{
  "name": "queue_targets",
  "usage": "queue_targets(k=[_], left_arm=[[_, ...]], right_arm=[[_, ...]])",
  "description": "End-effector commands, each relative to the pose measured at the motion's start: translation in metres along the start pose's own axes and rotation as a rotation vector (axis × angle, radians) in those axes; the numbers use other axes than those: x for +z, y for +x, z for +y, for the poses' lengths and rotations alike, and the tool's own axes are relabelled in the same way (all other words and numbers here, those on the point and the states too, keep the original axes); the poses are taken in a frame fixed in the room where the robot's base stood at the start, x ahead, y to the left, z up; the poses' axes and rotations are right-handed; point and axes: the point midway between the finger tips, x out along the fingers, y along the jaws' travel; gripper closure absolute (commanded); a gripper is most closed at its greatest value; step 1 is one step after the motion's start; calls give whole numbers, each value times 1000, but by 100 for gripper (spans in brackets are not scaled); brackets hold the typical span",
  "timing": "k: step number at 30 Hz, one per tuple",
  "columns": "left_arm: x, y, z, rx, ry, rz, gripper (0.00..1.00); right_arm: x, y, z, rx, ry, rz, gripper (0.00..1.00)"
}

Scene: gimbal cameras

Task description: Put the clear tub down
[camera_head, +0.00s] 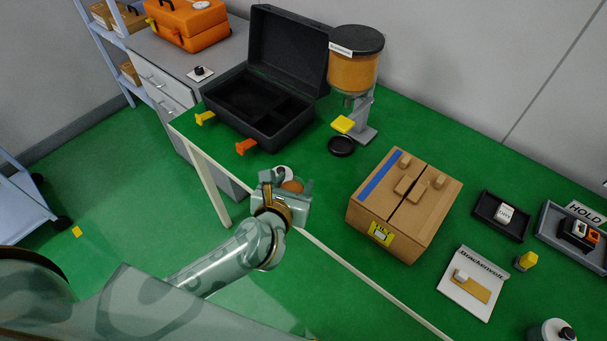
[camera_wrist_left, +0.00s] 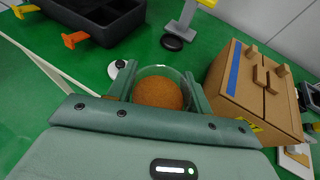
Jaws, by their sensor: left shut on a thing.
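The clear tub (camera_wrist_left: 158,92), with orange-brown contents, sits between the two fingers of my left gripper (camera_wrist_left: 158,88) in the left wrist view. The gripper is shut on it. In the head view my left gripper (camera_head: 290,190) is near the front edge of the green table (camera_head: 300,215) and hides most of the tub (camera_head: 293,185). I cannot tell whether the tub's base touches the table. My right gripper is not in view.
A cardboard box (camera_head: 405,205) stands to the right. An open black case (camera_head: 262,95) and a dispenser (camera_head: 355,75) with orange-brown contents are behind. A black lid (camera_head: 341,146) lies before the dispenser. A small white round thing (camera_head: 283,172) is close behind the gripper.

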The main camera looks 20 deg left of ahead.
Motion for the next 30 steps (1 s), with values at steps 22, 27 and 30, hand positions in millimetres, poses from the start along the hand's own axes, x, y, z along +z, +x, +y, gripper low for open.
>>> queue_targets(k=[22,27,30], left_arm=[[-53,140,-24,0,0,1,87],[-67,146,-24,0,-2,-1,87],[-65,145,-23,0,-2,-2,87]], right_arm=[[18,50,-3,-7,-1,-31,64],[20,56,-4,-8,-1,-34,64],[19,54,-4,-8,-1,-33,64]])
